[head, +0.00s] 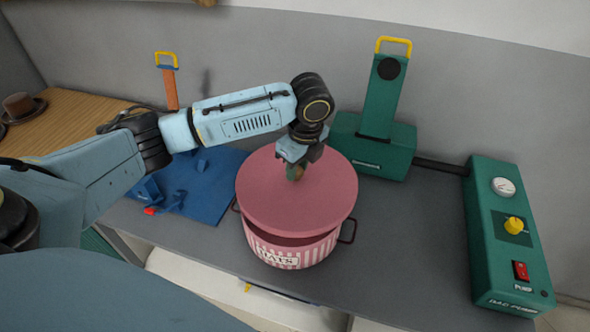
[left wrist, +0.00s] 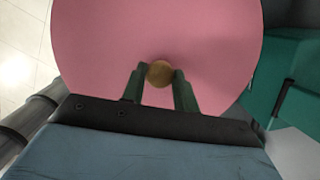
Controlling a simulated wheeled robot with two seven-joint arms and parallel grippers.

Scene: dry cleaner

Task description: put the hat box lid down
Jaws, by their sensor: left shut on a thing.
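The pink round hat box lid (head: 270,205) is over the striped hat box (head: 312,252) in the head view. A dark gap shows between the lid and the box's front rim, so the lid is raised or tilted there. My left gripper (head: 295,172) is shut on the lid's knob. The left wrist view shows the lid (left wrist: 105,45) filling most of the picture. There the round tan knob (left wrist: 160,73) sits between the two fingers of the left gripper (left wrist: 161,82). My right gripper is not in view.
The grey counter (head: 400,240) is clear right of the box. A green machine (head: 372,150) with a yellow handle stands behind, and a green control box (head: 505,235) stands at the right. A brown hat (head: 20,106) sits at the far left.

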